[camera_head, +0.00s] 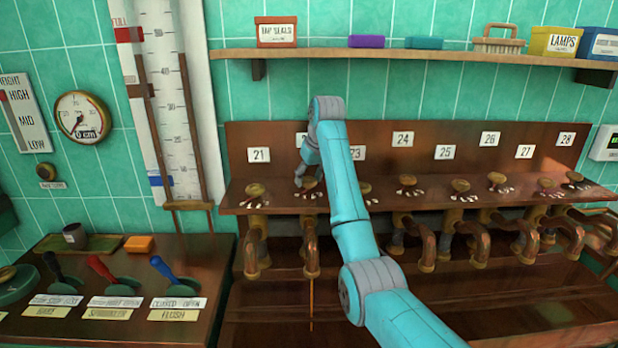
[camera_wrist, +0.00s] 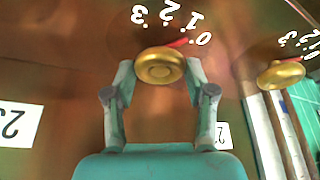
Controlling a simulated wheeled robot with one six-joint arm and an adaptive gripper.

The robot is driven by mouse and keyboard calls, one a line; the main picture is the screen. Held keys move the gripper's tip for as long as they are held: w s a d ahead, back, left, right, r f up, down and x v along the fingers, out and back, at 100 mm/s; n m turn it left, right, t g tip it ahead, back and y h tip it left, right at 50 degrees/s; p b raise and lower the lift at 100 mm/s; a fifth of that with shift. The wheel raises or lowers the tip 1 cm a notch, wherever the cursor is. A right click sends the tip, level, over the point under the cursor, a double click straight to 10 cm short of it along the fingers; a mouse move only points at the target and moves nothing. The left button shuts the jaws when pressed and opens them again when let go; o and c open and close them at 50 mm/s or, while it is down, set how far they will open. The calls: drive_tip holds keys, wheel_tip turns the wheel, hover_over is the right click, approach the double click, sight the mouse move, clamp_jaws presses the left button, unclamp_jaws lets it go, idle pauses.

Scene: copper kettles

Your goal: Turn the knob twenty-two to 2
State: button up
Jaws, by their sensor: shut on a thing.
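The brass knob of tap twenty-two (camera_wrist: 160,66) is between the two fingers of my gripper (camera_wrist: 160,80), which is shut on it. White numerals 0, 1, 2 and 3 are on the shelf behind the knob. Its red pointer (camera_wrist: 180,43) points towards the 0 and 1 side, away from 2; the exact reading is hard to tell. In the head view my gripper (camera_head: 309,182) is at the second tap from the left, hiding most of its knob. The number plate above (camera_head: 300,139) is mostly hidden by my arm.
Knob twenty-one (camera_head: 255,190) is close on the left; it also shows at the right of the wrist view (camera_wrist: 281,73). Knob twenty-three (camera_head: 364,188) is partly behind my arm. A thin copper-coloured line (camera_head: 311,300) hangs below the second spout. A lever panel (camera_head: 110,285) stands at left.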

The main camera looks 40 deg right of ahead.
drive_tip(key=n+y, duration=0.1)
drive_tip(key=n, duration=0.3)
drive_tip(key=shift+d+n+y, duration=0.15)
drive_tip(key=shift+n+y, duration=0.15)
drive_tip(key=shift+y, duration=0.1)
drive_tip(key=n+g+y, duration=0.1)
drive_tip(key=n, duration=0.3)
drive_tip(key=shift+d, duration=0.1)
drive_tip(key=shift+y, duration=0.3)
drive_tip(key=o, duration=1.2)
drive_tip(key=shift+c, duration=0.2)
